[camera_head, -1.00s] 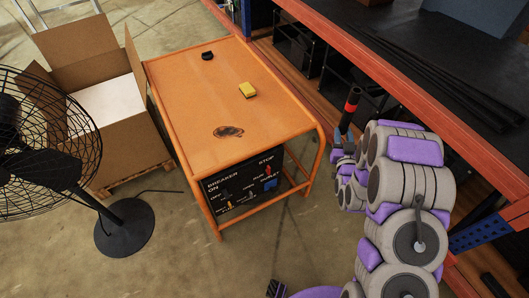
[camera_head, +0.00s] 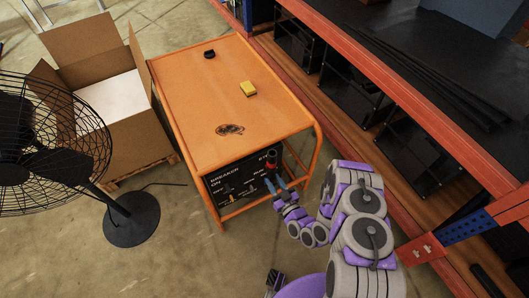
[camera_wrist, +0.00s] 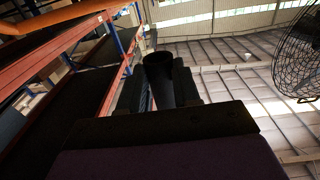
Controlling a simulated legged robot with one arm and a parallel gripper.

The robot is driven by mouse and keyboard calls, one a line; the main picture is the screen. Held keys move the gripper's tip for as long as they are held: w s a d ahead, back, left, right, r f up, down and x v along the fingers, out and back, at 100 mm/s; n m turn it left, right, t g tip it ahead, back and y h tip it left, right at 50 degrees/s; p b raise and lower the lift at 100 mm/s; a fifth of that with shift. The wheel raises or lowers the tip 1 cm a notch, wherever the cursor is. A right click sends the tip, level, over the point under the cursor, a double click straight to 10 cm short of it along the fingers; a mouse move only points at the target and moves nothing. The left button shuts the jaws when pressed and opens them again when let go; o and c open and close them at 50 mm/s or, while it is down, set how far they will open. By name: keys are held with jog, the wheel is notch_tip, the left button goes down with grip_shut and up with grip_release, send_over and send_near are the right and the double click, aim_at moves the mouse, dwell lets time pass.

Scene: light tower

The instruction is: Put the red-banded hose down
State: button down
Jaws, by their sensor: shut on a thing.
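The red-banded hose (camera_head: 271,162) is a short dark tube with a red band near its top. In the head view it stands roughly upright in front of the near edge of the orange cart (camera_head: 185,85). My gripper (camera_head: 276,184) is shut on the hose below the band. In the wrist view the dark hose (camera_wrist: 158,80) sits between my gripper's two fingers (camera_wrist: 160,92), its open end facing away from the camera. The hose's lower end is hidden.
On the cart top lie a yellow block (camera_head: 248,88), a black ring-like item (camera_head: 209,54) and a dark coil (camera_head: 230,129). A black breaker panel (camera_head: 240,180) sits under it. A fan (camera_head: 130,215) and open box (camera_head: 110,110) stand left, shelving (camera_head: 390,75) right.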

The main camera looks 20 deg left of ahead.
aim_at(270, 174)
jog(key=shift+s+f, duration=0.1)
jog(key=shift+s, duration=0.1)
jog(key=shift+w+a+f+b, duration=0.15)
jog(key=shift+w+a+b, duration=0.1)
jog(key=shift+b, duration=0.3)
jog(key=w+a+b, duration=0.2)
jog(key=w, duration=0.2)
jog(key=w+a+f+b, duration=0.1)
jog(key=w+a+b, duration=0.1)
jog(key=w, duration=0.3)
jog(key=w+a+b, duration=0.3)
jog(key=w+a, duration=0.1)
jog(key=shift+w+f, duration=0.15)
jog(key=shift+f, duration=0.05)
jog(key=f+b, duration=0.1)
jog(key=f, duration=0.2)
jog(key=shift+d+f, duration=0.2)
jog(key=c, duration=0.8)
grip_release()
